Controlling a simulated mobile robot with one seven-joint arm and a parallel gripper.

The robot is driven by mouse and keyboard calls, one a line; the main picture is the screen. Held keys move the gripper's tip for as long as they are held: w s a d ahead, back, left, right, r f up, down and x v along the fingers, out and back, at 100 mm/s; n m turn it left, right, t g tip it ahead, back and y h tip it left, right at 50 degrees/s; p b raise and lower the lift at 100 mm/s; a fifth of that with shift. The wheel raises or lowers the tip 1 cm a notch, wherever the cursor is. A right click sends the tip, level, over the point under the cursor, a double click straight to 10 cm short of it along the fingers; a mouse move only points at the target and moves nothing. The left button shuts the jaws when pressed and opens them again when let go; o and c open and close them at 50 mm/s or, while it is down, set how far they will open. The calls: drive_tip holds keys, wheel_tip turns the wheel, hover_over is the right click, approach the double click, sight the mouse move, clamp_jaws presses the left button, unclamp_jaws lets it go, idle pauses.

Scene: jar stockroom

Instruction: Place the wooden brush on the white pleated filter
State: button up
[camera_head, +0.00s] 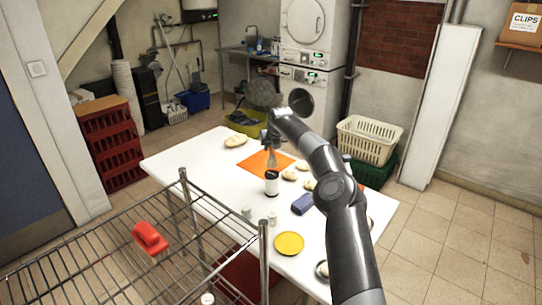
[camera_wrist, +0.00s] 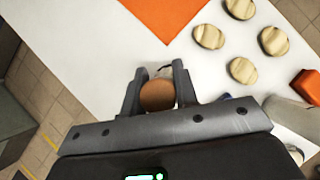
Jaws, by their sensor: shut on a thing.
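My gripper (camera_head: 271,146) is over the table, near the orange sheet. It is shut on a brown, rounded thing, which I take to be the wooden brush (camera_wrist: 157,96); only its rounded end shows clearly between the fingers in the wrist view. In the head view a small brownish part of it hangs below the jaws. A white cylinder with a dark top, which looks like the white pleated filter (camera_head: 271,187), stands upright on the table just below the gripper in the picture. Its pleats are too small to make out. I cannot tell whether brush and filter touch.
A wire rack (camera_head: 90,262) with a red item (camera_head: 149,237) stands in front. The table's left part is mostly clear.

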sight(271, 155)
drive_tip(key=shift+f, duration=2.05)
drive_tip(key=shift+f, duration=0.15)
drive_tip(key=o, duration=1)
